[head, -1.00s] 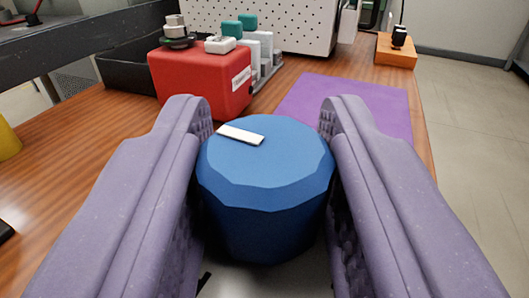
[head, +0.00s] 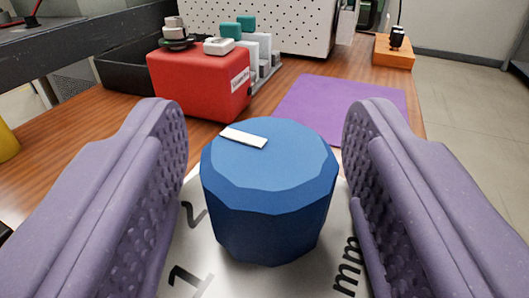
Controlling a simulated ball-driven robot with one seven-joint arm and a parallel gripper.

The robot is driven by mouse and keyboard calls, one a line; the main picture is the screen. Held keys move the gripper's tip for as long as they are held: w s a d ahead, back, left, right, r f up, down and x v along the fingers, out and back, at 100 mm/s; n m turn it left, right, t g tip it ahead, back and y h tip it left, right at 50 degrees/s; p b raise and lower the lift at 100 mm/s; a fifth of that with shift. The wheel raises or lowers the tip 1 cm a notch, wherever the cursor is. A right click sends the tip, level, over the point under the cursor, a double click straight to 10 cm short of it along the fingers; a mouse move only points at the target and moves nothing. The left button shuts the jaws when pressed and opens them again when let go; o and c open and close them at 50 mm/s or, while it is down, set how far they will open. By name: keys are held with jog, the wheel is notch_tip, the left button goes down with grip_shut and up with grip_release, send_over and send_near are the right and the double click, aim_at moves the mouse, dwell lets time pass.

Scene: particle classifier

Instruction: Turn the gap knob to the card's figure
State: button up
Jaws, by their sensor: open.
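The blue gap knob (head: 268,195) stands in the middle of the head view, a many-sided drum with a white pointer mark (head: 243,138) on its top, toward the far left. It sits over a pale dial plate (head: 190,250) with dark printing: a "2", a "1" and "mm" show. The rest of the scale is hidden by the knob and the fingers. My gripper (head: 265,145) is open, its purple fingers on either side of the knob with a gap on both sides. I cannot make out a card with a figure.
A red box (head: 200,85) with a white label stands behind the knob at the left, near a black tray (head: 125,70). A purple mat (head: 345,105) lies behind at the right. An orange block (head: 393,52) stands at the table's far right.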

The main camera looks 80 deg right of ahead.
jog(key=a+p, duration=0.2)
jog(key=a, duration=0.5)
jog(key=shift+s+a, duration=0.3)
jog(key=shift+s, duration=0.05)
